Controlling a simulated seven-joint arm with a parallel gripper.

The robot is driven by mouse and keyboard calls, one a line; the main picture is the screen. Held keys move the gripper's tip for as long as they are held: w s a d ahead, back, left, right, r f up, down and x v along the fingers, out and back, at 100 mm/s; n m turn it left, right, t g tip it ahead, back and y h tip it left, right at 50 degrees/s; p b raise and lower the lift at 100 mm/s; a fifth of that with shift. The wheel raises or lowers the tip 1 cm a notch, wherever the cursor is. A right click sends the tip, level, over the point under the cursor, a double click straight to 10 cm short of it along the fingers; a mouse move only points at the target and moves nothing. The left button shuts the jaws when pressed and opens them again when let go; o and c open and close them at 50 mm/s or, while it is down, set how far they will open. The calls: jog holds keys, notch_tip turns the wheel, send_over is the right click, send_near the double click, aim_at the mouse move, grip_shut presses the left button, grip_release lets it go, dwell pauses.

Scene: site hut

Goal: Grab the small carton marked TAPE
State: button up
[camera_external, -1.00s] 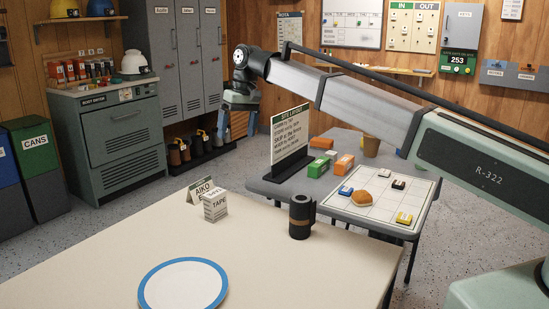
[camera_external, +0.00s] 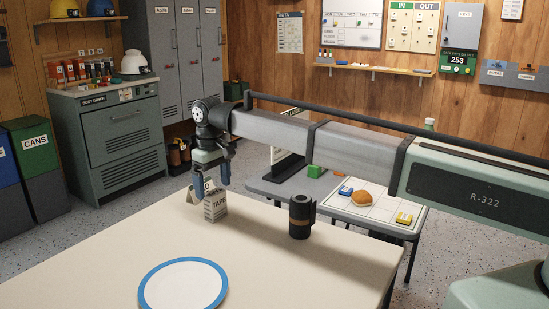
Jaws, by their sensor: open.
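The small white carton marked TAPE (camera_external: 215,208) stands upright on the beige table (camera_external: 110,255), near its far edge. My gripper (camera_external: 211,190) is open and points down just above the carton. Its blue fingers appear on either side of the carton's top, and part of the top is hidden behind them. I cannot tell from this view whether the fingertips touch the carton.
A folded name card (camera_external: 192,196) stands right beside the carton, partly hidden by my gripper. A blue-rimmed plate (camera_external: 183,285) lies in front. The table's left part is clear.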

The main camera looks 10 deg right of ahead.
aim_at(215, 202)
jog(key=shift+s+d+f, duration=0.1)
jog(key=shift+s+f, duration=0.05)
jog(key=shift+f, duration=1.45)
jog(key=shift+s+f, duration=0.15)
jog(key=shift+f, duration=1.45)
jog(key=shift+c, duration=0.2)
jog(key=c, duration=1)
jog(key=shift+r, duration=0.15)
